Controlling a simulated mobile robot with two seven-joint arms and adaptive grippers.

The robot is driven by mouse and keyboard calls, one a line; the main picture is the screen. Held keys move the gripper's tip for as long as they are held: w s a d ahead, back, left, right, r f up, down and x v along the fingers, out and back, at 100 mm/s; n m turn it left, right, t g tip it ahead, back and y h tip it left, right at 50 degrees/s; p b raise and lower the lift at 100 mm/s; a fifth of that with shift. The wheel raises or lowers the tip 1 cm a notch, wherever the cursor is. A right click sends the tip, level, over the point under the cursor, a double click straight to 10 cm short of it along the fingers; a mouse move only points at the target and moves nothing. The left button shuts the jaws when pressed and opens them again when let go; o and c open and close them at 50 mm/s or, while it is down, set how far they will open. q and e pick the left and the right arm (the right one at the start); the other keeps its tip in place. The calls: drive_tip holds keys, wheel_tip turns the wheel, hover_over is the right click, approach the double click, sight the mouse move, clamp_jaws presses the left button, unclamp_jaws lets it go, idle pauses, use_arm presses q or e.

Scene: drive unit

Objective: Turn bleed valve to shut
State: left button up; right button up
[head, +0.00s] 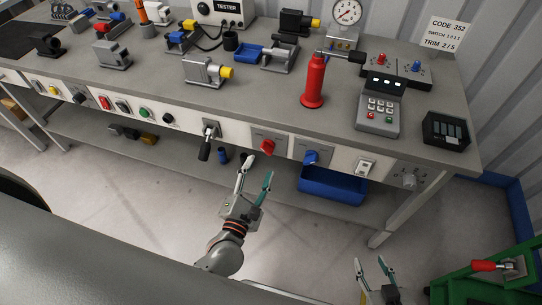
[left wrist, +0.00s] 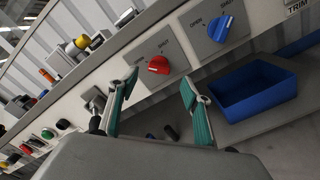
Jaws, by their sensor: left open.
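A red knob (head: 267,146) and a blue knob (head: 311,158) sit on the front panel of the bench. In the left wrist view the red knob (left wrist: 159,65) and the blue knob (left wrist: 221,29) each have a plate marked OPEN and SHUT. I cannot read which one is named the bleed valve. My left gripper (head: 257,171) is open and empty, just in front of and below the red knob. In the left wrist view its fingers (left wrist: 160,84) straddle the line to the red knob, apart from it. My right gripper (head: 372,265) is open and empty, low at the bottom right.
A black-handled lever (head: 206,142) juts from the panel left of the red knob. A blue bin (head: 332,186) stands on the shelf below the blue knob. A green cart (head: 486,285) with a red handle is at the lower right. The floor before the bench is clear.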

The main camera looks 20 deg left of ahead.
sight(267, 152)
use_arm(q)
drive_tip(key=w, duration=0.7)
drive_tip(key=shift+w, duration=0.3)
drive_tip(key=shift+c, duration=0.5)
drive_tip(key=c, duration=1)
